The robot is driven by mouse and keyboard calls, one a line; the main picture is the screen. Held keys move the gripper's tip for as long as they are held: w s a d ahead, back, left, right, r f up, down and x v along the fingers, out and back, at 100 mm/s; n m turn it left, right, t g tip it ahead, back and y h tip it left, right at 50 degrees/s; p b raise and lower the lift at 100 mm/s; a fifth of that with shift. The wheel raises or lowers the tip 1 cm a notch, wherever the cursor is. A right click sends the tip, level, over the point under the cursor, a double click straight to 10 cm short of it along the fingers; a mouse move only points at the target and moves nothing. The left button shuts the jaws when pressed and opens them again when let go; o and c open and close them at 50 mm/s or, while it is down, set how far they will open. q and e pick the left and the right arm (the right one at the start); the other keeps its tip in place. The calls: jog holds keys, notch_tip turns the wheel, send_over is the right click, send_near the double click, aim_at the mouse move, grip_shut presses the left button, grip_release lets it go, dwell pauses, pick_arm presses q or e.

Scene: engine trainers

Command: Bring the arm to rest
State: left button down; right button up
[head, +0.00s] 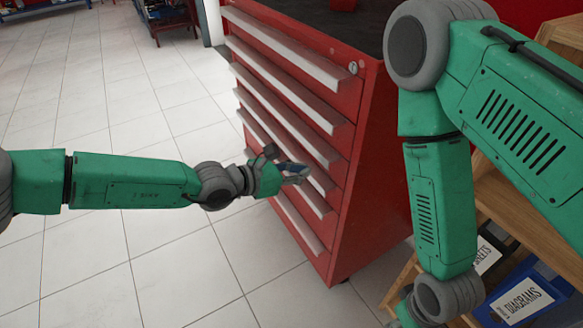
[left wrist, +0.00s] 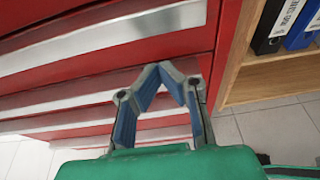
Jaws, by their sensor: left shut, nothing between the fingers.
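My left arm (head: 135,182) reaches in from the left, out over the tiled floor. Its gripper (head: 297,174) is at the front of the red tool cabinet (head: 372,160), close to the middle drawers; I cannot tell whether it touches them. In the left wrist view the two blue-lined fingers of the left gripper (left wrist: 164,70) meet at their tips with nothing between them. My right arm (head: 440,205) bends down at the right, and its gripper is outside the picture.
A wooden shelf (head: 515,215) with binders, one a blue binder (head: 525,297), stands at the right behind my right arm. The cabinet's pale drawer handles (head: 285,92) stick out. The tiled floor (head: 90,95) at the left is clear.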

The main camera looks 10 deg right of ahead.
pick_arm(q)
jog(key=shift+w+p+v, duration=0.2)
jog(key=shift+p+v, duration=1.05)
jog(key=shift+v, duration=2.75)
jog(key=s+a+f+m+g+y, duration=0.2)
jog(key=s+a+f+m, duration=0.1)
jog(key=s+f, duration=0.3)
jog(key=s+a+f+m+g+y, duration=0.2)
jog(key=s+a+f+m+y, duration=0.15)
jog(key=s, duration=0.55)
jog(key=s+a+f+m+g+y, duration=0.2)
jog(key=s+a+f+m, duration=0.25)
jog(key=s, duration=0.25)
jog(key=s+a+f+m+y+p, duration=0.1)
jog(key=s+a+f+m+y, duration=0.25)
jog(key=s+a, duration=0.45)
jog(key=a+r+m+t+y, duration=0.1)
jog(key=a+r+m, duration=0.1)
jog(key=a, duration=0.7)
jog(key=s+a+r+m+t+y, duration=0.1)
jog(key=a+r+m, duration=0.1)
jog(key=a+m, duration=0.3)
jog(key=a, duration=0.4)
jog(key=shift+r+t+y+p, duration=0.3)
jog(key=shift+r+y+p, duration=0.05)
jog(key=shift+r+y, duration=0.05)
pick_arm(e)
notch_tip(320, 180, up, 5)
jog(key=shift+w+r, duration=0.15)
